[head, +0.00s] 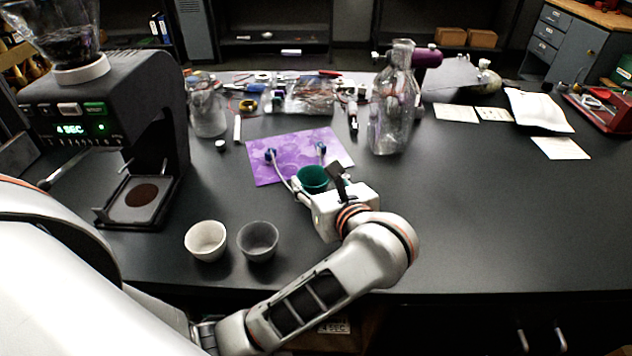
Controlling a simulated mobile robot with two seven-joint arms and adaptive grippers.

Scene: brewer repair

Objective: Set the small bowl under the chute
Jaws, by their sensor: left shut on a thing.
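A small green bowl (313,179) is at the front edge of the purple patterned mat. My left gripper (296,153) reaches over it and is shut on it, with its blue-tipped fingers to either side; the gripper body hides part of the bowl. I cannot tell whether the bowl is lifted. A black grinder (150,100) with a lit "4 SEC" display stands at the left. The area under its head, where the chute would be, has a tray (110,214) with a round brown patch and no bowl on it. My right gripper is not in view.
A white bowl (206,240) and a grey bowl (258,241) stand side by side in front of the grinder. A glass bottle (397,105) stands right of the purple mat (292,143). A glass jar (207,108) stands by the grinder. Right of the arm the table is clear.

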